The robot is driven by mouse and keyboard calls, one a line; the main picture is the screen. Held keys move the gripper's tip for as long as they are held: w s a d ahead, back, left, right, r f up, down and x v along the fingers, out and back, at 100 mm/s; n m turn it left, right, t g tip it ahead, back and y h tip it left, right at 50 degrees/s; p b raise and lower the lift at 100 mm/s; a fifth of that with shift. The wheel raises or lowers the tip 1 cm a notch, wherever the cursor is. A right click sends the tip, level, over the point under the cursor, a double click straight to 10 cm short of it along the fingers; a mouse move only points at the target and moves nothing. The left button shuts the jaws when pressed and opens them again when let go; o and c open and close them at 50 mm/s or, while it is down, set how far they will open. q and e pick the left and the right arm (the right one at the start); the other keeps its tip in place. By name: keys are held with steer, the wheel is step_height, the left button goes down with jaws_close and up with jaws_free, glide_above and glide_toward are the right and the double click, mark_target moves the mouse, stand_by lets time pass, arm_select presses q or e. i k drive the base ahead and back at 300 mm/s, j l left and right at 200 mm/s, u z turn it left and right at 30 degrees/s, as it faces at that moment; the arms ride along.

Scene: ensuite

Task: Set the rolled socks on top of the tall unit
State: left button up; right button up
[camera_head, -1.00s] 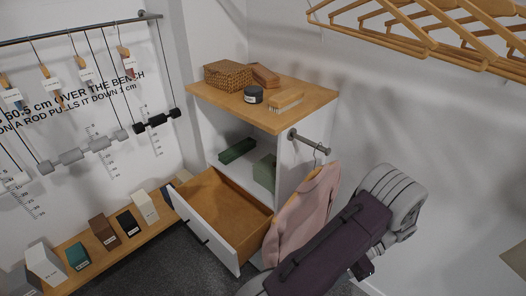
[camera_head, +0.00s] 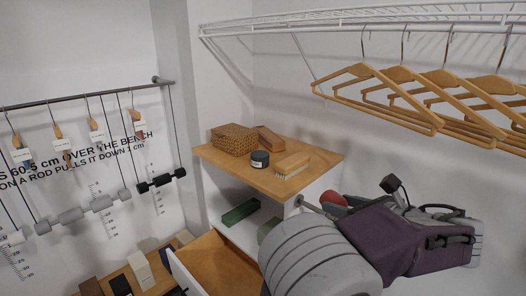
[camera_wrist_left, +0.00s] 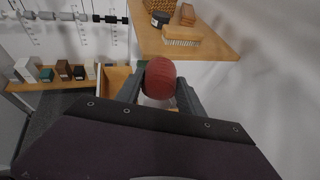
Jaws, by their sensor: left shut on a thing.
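The rolled socks (camera_head: 333,199) are a dark red ball. They also show in the left wrist view (camera_wrist_left: 160,78), between the two fingers of my left gripper (camera_wrist_left: 161,96), which is shut on them. In the head view my left gripper (camera_head: 326,206) is mostly hidden behind my own arm. The tall unit (camera_head: 238,174) has a wooden top and white sides. Its top also shows in the left wrist view (camera_wrist_left: 222,47), beyond the socks. In the head view the socks appear just right of the top's front right corner, apart from it. My right gripper is not in view.
A wicker box (camera_head: 234,139), a wooden block (camera_head: 270,139), a dark jar (camera_head: 260,159) and a brush (camera_head: 292,165) stand on the top. Its front left part is bare. An open drawer (camera_head: 215,266) juts out below. Wooden hangers (camera_head: 385,90) hang at upper right.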

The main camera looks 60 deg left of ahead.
mark_target(313, 159)
steer(key=j, duration=1.35)
steer(key=i, duration=0.05)
